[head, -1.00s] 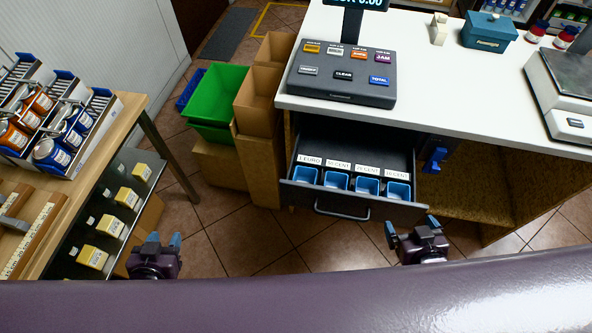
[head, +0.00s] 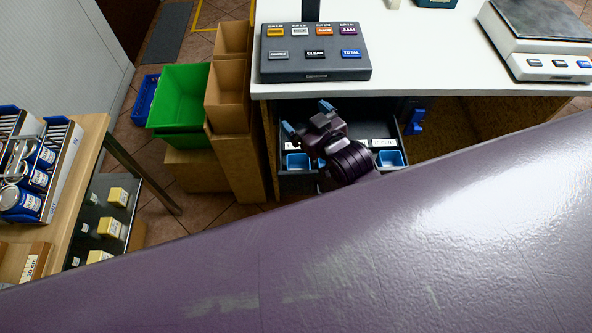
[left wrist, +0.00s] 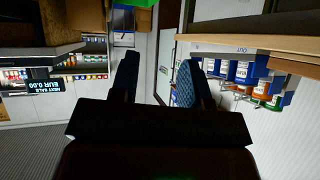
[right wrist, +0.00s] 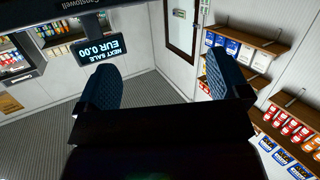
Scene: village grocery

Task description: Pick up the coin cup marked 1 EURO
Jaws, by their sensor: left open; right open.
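The coin cup marked 1 EURO (head: 297,161) is the leftmost blue cup in the open dark drawer (head: 352,110) under the counter. In the right wrist view the fingers (right wrist: 163,82) are apart and empty; no cup shows there. A blue cup (head: 390,158) shows at the right end; the middle cups are mostly covered. My left gripper (left wrist: 156,80) is open and empty.
The counter (head: 420,60) with the till (head: 315,66) overhangs the drawer. Cardboard boxes (head: 228,100) and a green crate (head: 180,95) stand left of it. A shelf table (head: 88,145) is at far left. My arm covers the lower part of the head view.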

